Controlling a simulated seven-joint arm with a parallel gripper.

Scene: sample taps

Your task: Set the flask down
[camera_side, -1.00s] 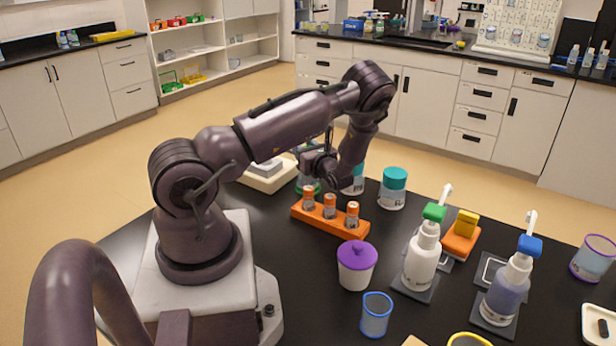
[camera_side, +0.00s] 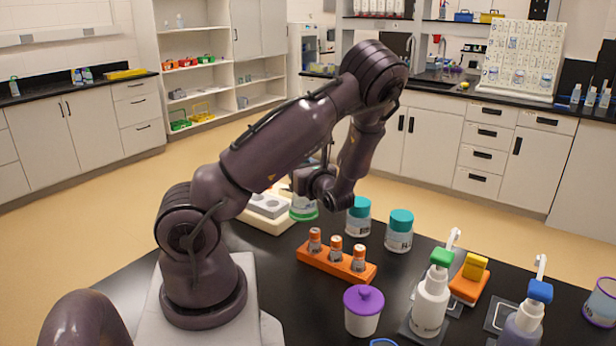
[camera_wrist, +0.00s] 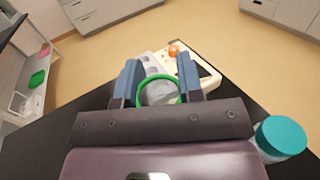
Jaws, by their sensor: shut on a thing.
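The flask (camera_side: 303,208) is clear with a pale label and green at its bottom in the side view. In the wrist view its green ring (camera_wrist: 158,76) shows between the two blue fingers. My gripper (camera_wrist: 160,84) is shut on the flask. In the side view my gripper (camera_side: 312,183) is beside the flask and partly covers its upper part. The flask appears upright, close to the white block with grey round places (camera_side: 268,205). I cannot tell whether its bottom touches anything.
An orange rack (camera_side: 336,263) with orange-capped vials stands in front. Two teal-lidded jars (camera_side: 399,232) (camera_side: 358,217) are to the right. A purple-lidded cup (camera_side: 363,310) and pump bottles (camera_side: 431,300) stand nearer the front. Black table shows between them.

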